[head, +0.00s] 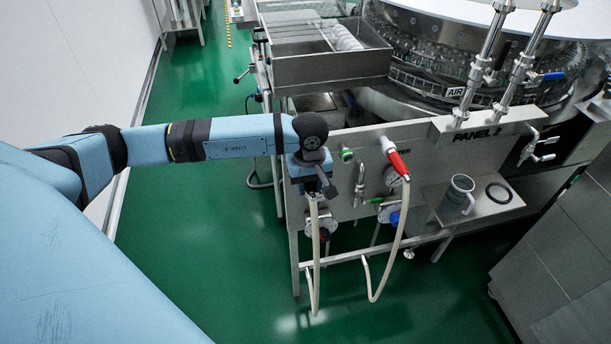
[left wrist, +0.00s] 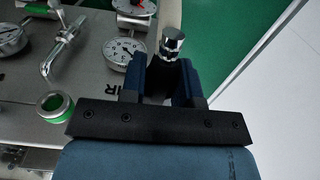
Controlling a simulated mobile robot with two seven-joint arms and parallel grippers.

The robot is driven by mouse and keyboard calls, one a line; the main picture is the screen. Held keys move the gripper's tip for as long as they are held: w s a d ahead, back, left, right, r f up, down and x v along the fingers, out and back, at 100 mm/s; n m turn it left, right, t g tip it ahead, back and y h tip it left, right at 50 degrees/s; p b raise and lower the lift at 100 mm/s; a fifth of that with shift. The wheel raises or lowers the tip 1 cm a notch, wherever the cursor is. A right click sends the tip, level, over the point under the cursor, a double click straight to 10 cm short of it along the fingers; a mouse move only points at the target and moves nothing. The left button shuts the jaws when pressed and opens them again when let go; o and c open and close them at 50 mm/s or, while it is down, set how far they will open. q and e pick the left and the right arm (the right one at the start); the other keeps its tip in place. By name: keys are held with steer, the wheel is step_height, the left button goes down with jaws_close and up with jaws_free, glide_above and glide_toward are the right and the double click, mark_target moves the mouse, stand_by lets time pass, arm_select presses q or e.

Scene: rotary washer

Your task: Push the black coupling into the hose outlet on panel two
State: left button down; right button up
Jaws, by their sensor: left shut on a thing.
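My left gripper (head: 322,188) is in front of the left end of the steel panel two (head: 450,160). In the left wrist view the gripper (left wrist: 160,66) has its dark blue fingers shut on the black coupling (left wrist: 160,76), and a shiny metal fitting (left wrist: 172,42) shows beyond it. In the head view the gripper hides the coupling, and a cream hose (head: 315,250) hangs below. A green-ringed round port (head: 346,154) is on the panel, right of the gripper; it also shows in the left wrist view (left wrist: 55,106). The coupling is apart from this port. My right gripper is not in view.
A red-handled coupling (head: 397,162) with another cream hose (head: 398,250) sits on the panel. A tap (head: 360,185) and gauges (left wrist: 122,53) are close by. A grey mug (head: 457,193) and black ring (head: 499,193) rest on a shelf. Green floor is open at left.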

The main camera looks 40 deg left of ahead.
arm_select(q)
steer(key=s+d, duration=0.4)
steer(key=d, duration=0.1)
steer(key=shift+s+d+b, duration=0.3)
steer(key=shift+s+b, duration=0.05)
stand_by(0.6)
steer(key=shift+w+d+b, duration=1.05)
steer(key=shift+w+d, duration=0.25)
steer(key=shift+w, duration=0.2)
steer(key=shift+w+d+b, duration=1.1)
steer(key=shift+w+d, duration=0.2)
steer(key=shift+w, duration=0.2)
steer(key=shift+w+d+b, duration=1.15)
steer(key=shift+w+d, duration=0.2)
steer(key=shift+w, duration=0.2)
